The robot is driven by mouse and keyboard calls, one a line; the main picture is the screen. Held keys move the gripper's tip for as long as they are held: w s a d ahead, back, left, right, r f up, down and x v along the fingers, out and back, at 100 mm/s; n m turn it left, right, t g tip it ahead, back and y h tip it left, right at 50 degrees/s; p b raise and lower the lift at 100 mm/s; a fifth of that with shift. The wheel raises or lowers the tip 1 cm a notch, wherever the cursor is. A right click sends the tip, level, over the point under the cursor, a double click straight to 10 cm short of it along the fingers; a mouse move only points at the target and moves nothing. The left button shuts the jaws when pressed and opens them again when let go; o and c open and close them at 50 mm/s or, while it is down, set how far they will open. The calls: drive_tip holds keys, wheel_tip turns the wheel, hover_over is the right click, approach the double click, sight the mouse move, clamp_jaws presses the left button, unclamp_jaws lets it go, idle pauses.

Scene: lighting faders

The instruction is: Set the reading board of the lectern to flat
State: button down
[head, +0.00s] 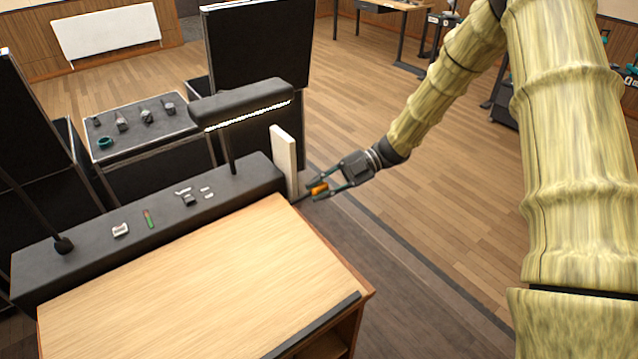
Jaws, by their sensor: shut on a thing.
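The lectern's reading board (200,285) is a large pale wood panel at the lower left of the head view, with a dark lip (312,328) along its near right edge. How far it tilts is hard to tell from this angle. My gripper (318,190) is just beyond the board's far right corner. It is shut on a small orange handle (319,187), whose middle shows between the fingers. A dark piece runs from the handle toward the lectern; where it joins is hidden.
A dark ledge (70,262) behind the board carries a lamp (240,102), a microphone stem and small items. A pale upright panel (284,155) stands close beside my gripper. A table (130,150) with small devices is behind.

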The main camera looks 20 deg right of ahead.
wheel_tip(320, 180, down, 3)
drive_tip(key=shift+s+r+m, duration=0.1)
drive_tip(key=shift+r+m, duration=0.1)
drive_tip(key=shift+m, duration=0.2)
drive_tip(key=shift+f, duration=0.1)
drive_tip(key=c, duration=1.3)
unclamp_jaws()
drive_tip(key=v, duration=1.2)
drive_tip(key=shift+w, duration=0.2)
